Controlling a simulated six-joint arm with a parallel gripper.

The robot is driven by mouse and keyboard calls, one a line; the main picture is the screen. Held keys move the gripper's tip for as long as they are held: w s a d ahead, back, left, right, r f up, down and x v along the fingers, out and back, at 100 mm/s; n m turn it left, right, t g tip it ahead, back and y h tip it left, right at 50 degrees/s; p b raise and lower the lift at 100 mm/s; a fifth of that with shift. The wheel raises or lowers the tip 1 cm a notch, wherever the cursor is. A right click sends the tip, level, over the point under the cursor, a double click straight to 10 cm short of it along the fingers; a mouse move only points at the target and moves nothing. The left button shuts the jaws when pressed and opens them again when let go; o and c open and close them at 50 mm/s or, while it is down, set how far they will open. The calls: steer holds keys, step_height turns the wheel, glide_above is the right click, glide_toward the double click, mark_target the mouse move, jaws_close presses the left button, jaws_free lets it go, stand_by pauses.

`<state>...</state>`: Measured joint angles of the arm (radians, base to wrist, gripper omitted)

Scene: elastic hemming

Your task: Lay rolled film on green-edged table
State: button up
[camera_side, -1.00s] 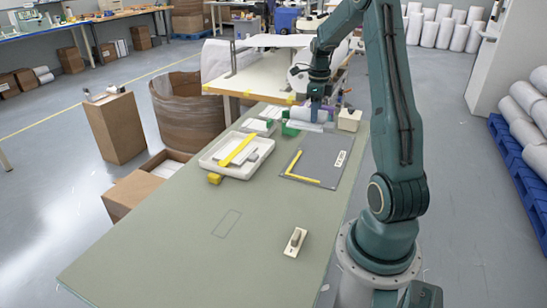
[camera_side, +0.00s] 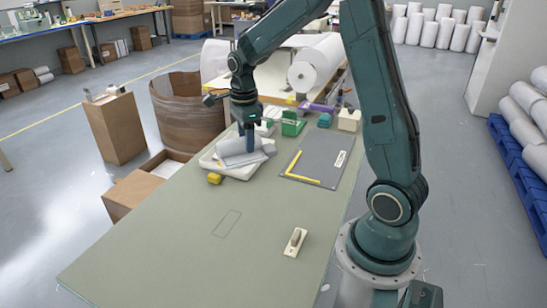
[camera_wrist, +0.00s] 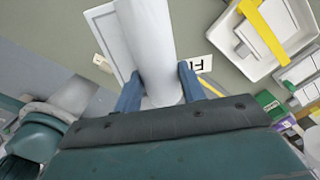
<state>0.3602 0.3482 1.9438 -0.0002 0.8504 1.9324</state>
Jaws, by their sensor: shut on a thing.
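My gripper (camera_side: 249,148) is shut on a white rolled film (camera_side: 233,147), which in the side view appears in front of the white tray. In the wrist view the white roll (camera_wrist: 153,40) lies between the two blue fingers of my gripper (camera_wrist: 158,85) and runs up out of the frame. The table (camera_side: 150,250) has a grey-green top and stretches toward the camera. The roll appears raised above it; its exact height cannot be told. Part of the roll is hidden by the gripper.
The white tray (camera_wrist: 305,50) holds a yellow strip (camera_wrist: 262,28). A grey mat (camera_side: 315,162) with a yellow corner lies right of it. The near table is mostly clear.

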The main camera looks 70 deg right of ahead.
steer(key=s+a+n, duration=0.2)
steer(key=a+n, duration=0.2)
steer(key=a, duration=0.6)
steer(key=s+a+n, duration=0.2)
steer(key=a+n, duration=0.2)
steer(key=a, duration=0.7)
steer(key=shift+a+f, duration=0.15)
steer(key=shift+a, duration=0.15)
steer(key=shift+s, duration=0.1)
step_height(320, 180, down, 16)
steer(key=shift+f, duration=0.15)
steer(key=shift+f, duration=1.85)
steer(key=shift+f, duration=0.15)
steer(key=o, duration=1.1)
steer(key=shift+o, duration=0.2)
